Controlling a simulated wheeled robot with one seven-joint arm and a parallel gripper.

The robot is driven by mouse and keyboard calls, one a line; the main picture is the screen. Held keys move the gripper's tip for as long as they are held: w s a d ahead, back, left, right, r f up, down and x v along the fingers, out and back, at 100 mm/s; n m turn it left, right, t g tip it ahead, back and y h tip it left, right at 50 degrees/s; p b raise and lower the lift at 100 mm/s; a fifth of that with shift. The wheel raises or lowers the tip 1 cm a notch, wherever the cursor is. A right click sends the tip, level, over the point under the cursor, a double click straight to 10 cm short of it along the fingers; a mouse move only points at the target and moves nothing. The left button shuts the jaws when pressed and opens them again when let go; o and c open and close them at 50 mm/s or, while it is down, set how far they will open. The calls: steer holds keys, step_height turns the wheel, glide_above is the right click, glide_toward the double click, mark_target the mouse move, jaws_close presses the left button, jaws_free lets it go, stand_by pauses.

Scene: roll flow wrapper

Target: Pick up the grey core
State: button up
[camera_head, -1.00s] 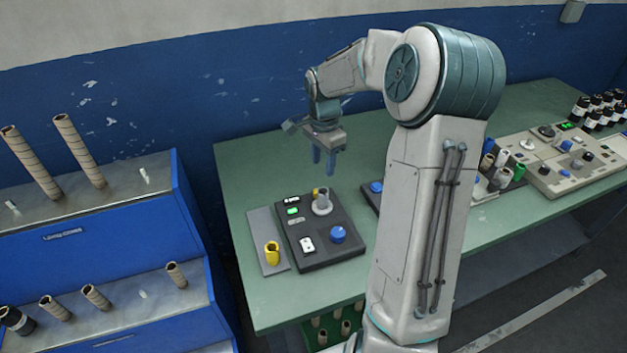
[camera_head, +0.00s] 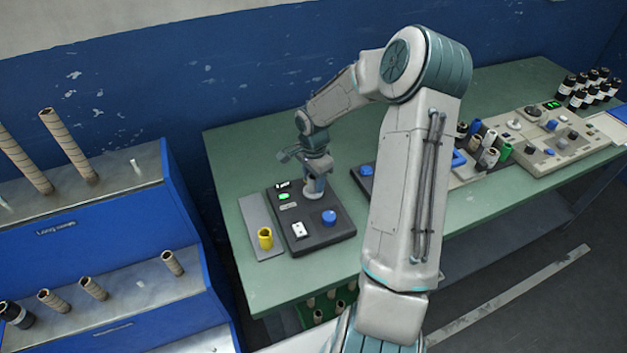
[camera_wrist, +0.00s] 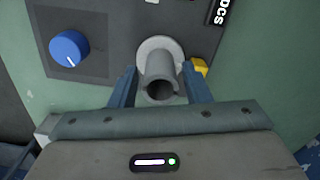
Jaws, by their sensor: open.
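The grey core (camera_wrist: 160,75) stands upright on a pale round seat (camera_wrist: 150,46) on the dark control panel. It is a hollow tube seen from its open end in the wrist view. My gripper (camera_wrist: 160,80) is open, with one blue finger on each side of the core and small gaps between. In the head view my gripper (camera_head: 316,184) is down over the panel and hides most of the core.
The dark panel (camera_head: 318,238) carries a blue knob (camera_head: 329,217), a white switch (camera_head: 299,230) and a green light. Several cores stand farther right. A blue rack (camera_head: 90,240) stands at left.

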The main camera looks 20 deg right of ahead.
steer(key=shift+a+f, duration=0.1)
steer(key=shift+f, duration=0.7)
steer(key=shift+c, duration=0.2)
steer(key=c, duration=0.7)
steer(key=shift+r, duration=0.15)
steer(key=shift+c, duration=0.2)
